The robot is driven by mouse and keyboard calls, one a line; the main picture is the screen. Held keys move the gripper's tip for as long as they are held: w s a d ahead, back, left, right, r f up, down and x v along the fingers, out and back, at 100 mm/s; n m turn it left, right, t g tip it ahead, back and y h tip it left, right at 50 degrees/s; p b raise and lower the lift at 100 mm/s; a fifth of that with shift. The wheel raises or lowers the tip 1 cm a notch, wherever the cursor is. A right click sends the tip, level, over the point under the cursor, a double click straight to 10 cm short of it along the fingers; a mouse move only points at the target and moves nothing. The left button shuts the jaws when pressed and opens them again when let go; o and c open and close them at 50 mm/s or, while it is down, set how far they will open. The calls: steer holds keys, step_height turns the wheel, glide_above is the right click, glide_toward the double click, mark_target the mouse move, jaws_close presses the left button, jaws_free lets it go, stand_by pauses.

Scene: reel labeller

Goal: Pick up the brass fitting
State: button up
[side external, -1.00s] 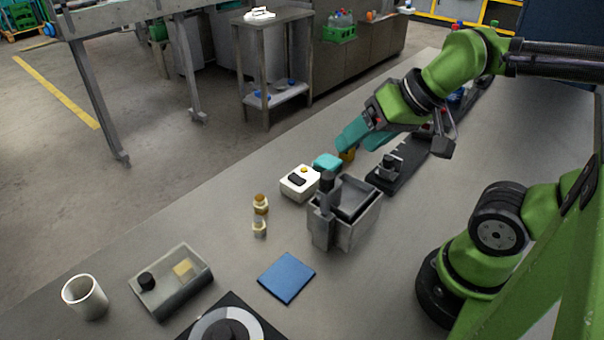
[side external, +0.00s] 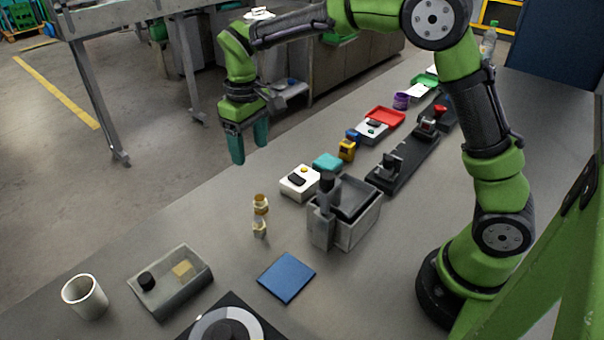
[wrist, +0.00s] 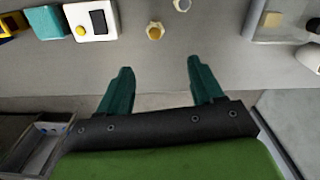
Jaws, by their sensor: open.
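The brass fitting (side external: 260,203) stands upright on the grey bench in the side view, just behind a small pale ring-like piece (side external: 259,229). In the wrist view the brass fitting (wrist: 155,31) shows from above at the top middle, with a hole in its top. The pale ring (wrist: 182,4) is cut by the frame's top edge there. My gripper (side external: 250,153) points down in the air near the bench's far-left edge, apart from the fitting. In the wrist view its two teal fingers are spread and empty, below the fitting.
A white box with a yellow button (side external: 300,182), a teal block (side external: 327,162) and a grey metal bin (side external: 345,225) stand right of the fitting. A clear tray (side external: 200,285), a white cup (side external: 85,297) and a blue pad (side external: 287,277) lie nearer. Bench around the fitting is clear.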

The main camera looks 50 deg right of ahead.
glide_above(259, 197)
steer(key=f, duration=1)
steer(key=shift+a, duration=0.3)
steer(key=shift+d+f, duration=0.15)
steer(key=shift+f, duration=1.35)
steer(key=shift+d+f, duration=0.15)
steer(key=shift+f, duration=1.35)
steer(key=shift+c, duration=0.3)
